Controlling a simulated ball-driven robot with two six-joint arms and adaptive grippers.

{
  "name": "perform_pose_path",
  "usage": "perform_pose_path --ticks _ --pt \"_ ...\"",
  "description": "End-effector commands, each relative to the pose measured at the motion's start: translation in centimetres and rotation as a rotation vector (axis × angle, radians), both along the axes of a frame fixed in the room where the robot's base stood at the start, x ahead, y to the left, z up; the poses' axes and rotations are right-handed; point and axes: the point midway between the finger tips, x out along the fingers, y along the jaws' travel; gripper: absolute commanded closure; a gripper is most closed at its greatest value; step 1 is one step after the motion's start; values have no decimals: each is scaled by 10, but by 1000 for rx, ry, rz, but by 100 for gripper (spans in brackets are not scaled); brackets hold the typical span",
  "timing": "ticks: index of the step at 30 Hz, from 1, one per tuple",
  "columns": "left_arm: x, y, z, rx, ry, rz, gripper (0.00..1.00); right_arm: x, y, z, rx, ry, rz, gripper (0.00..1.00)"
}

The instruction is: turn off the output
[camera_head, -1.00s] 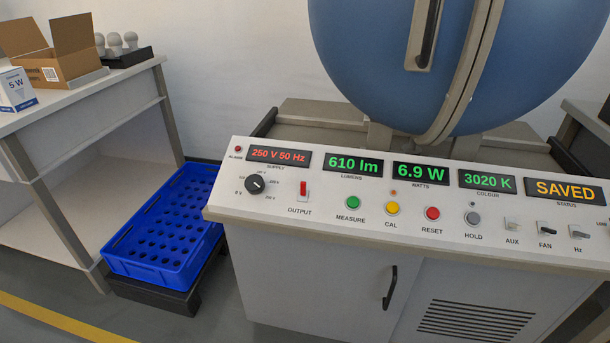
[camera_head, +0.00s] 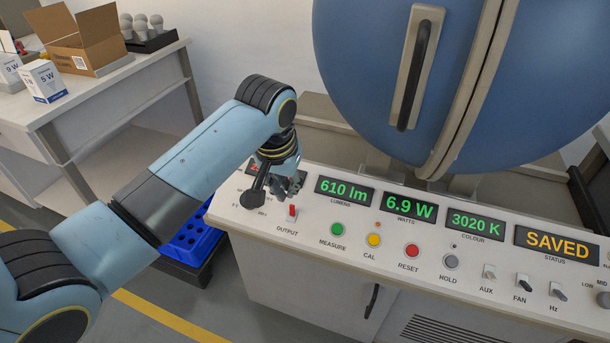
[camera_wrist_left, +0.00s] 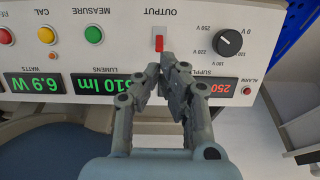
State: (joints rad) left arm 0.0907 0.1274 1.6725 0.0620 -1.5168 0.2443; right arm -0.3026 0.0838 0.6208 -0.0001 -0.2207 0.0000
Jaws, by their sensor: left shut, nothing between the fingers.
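The red output switch (camera_head: 293,212) sits on the white sloped panel (camera_head: 320,260), above the word OUTPUT. It also shows in the left wrist view (camera_wrist_left: 159,42), just beyond my fingertips. My left gripper (camera_head: 292,188) is over the panel, a little behind the switch in the head view. In the left wrist view my left gripper (camera_wrist_left: 168,68) has its fingertips together, with nothing between them, close to the switch. I cannot tell whether they touch it. The supply display (camera_wrist_left: 210,88) is partly hidden by the fingers. My right gripper is in neither view.
The green measure button (camera_head: 337,229) is to the right of the switch. The supply knob (camera_wrist_left: 228,43) is on its other side. A blue sphere (camera_head: 375,70) stands behind the panel. A blue crate (camera_head: 190,240) sits low at the left, partly behind my arm.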

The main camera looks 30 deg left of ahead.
Motion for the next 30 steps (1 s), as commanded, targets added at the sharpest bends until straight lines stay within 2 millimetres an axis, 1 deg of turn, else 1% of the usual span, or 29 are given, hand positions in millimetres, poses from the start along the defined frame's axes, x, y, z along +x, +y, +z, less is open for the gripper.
perform_pose_path --ticks 1,4,7,12,16,20,30 --pt "9 1 17 2 -21 -1 100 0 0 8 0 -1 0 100" --pt "19 1 30 3 -41 -1 100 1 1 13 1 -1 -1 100" --pt "22 1 33 3 -47 0 100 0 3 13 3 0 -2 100" --pt "22 1 31 3 -47 0 100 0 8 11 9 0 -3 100" --pt "22 1 30 3 -46 0 100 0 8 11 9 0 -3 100" --pt "25 2 19 2 -45 0 100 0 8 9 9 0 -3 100" --pt "40 5 -40 1 -43 -1 100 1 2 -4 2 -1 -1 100"
